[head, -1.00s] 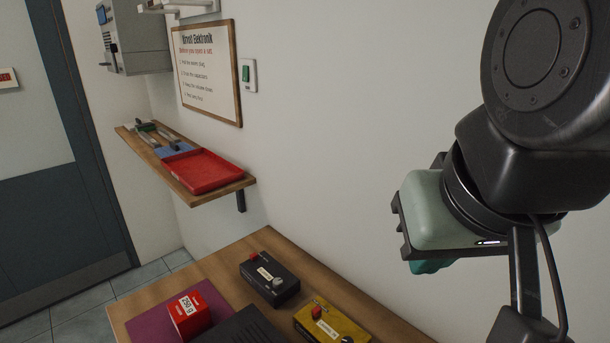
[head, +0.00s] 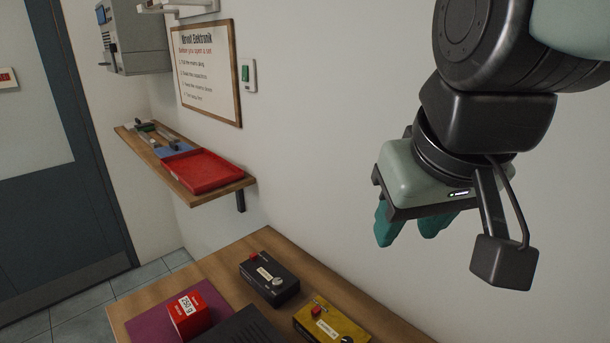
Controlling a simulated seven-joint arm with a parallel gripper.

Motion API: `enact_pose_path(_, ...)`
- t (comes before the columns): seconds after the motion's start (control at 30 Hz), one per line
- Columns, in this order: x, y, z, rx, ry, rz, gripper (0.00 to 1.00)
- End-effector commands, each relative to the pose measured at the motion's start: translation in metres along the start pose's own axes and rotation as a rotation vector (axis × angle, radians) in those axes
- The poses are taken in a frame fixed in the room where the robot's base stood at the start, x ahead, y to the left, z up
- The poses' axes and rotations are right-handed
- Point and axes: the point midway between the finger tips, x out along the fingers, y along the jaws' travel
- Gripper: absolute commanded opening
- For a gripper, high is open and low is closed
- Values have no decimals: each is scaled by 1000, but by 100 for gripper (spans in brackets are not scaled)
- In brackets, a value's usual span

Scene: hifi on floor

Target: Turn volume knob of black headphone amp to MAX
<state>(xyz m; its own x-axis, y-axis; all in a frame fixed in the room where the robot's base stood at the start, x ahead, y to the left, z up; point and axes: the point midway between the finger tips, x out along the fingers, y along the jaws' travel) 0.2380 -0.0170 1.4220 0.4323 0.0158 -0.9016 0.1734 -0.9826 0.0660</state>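A black box (head: 286,277), which looks like the headphone amp, sits on the wooden table. Its top carries a red knob or switch (head: 253,255) at the far end, a pale label, and a silver-grey knob (head: 278,282) at the near end. The label text and the knob's pointer are too small to read. My gripper (head: 413,228) hangs in the air above and to the right of the amp, well apart from it. Its two teal fingers point down with a gap between them, and nothing shows between them.
A yellow box (head: 325,323) with similar controls stands right of the amp. A red 250 g box (head: 188,315) on a purple mat (head: 143,326) and a dark flat object (head: 240,328) lie to the left. A wall shelf (head: 222,184) holds a red tray (head: 200,170).

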Motion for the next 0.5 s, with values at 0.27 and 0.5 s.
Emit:
enact_pose_path(0.27, 62, -19, -101, -409, -119, -64, 55)
enact_pose_path(0.5, 152, -54, -164, -763, -200, -146, 55)
